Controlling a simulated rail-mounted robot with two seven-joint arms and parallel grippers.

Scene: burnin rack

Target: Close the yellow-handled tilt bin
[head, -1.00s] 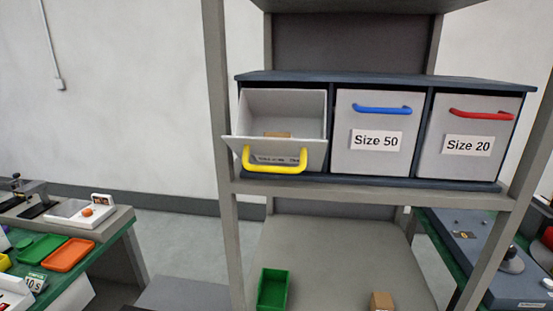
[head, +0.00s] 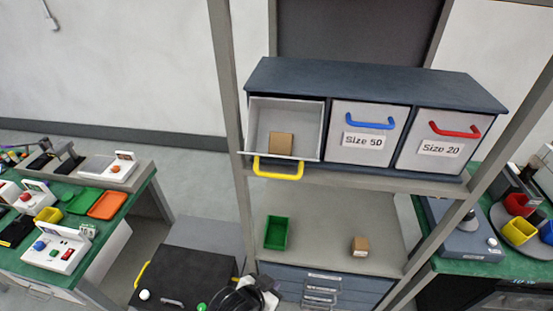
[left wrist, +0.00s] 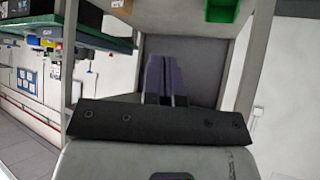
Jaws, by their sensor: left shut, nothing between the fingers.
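The yellow-handled tilt bin (head: 313,130) is the left one of three grey bins in a dark cabinet (head: 375,90) on the rack's shelf. It is tipped open, with a small brown box (head: 282,142) inside. Its yellow handle (head: 278,169) hangs at the front lip. My left gripper (head: 262,287) is at the bottom edge of the head view, well below the bin and apart from it. In the left wrist view its fingers (left wrist: 166,80) are together with nothing between them. The tilt bin is not visible in the left wrist view. My right gripper is not in view.
The Size 50 bin (head: 366,135) and Size 20 bin (head: 437,142) are shut. A green bin (head: 276,233) and a small brown box (head: 360,246) sit on the lower shelf. Rack posts (head: 228,90) flank the shelves. Green-topped benches stand left and right.

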